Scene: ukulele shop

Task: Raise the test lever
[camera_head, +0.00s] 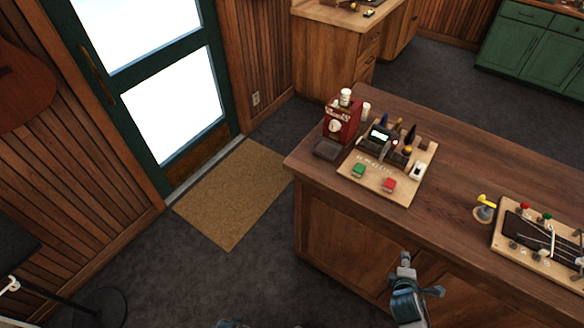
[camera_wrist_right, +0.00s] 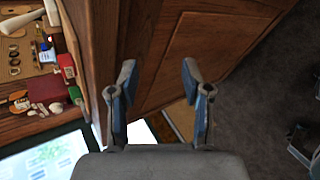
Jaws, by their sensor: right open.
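A light wooden board (camera_head: 400,192) lies on the dark wood counter, with a green button (camera_head: 359,170), a red button (camera_head: 389,185), a white switch-like part (camera_head: 417,171) and a small dark device with a lit display (camera_head: 380,134). A thin upright part with a red tip (camera_head: 395,143) stands among these; I cannot tell which part is the test lever. My right gripper (camera_head: 422,275) is open and empty in front of the counter, apart from the board. Its spread fingers also show in the right wrist view (camera_wrist_right: 157,75). A blue-grey sliver at the head view's bottom edge may be my left gripper.
A red machine (camera_head: 342,122) stands at the counter's left corner beside the board. A stringed fixture (camera_head: 510,235) and a small yellow-topped part (camera_head: 486,203) are at the right. The counter top (camera_head: 480,165) is clear between them. A doormat (camera_head: 232,190) lies left.

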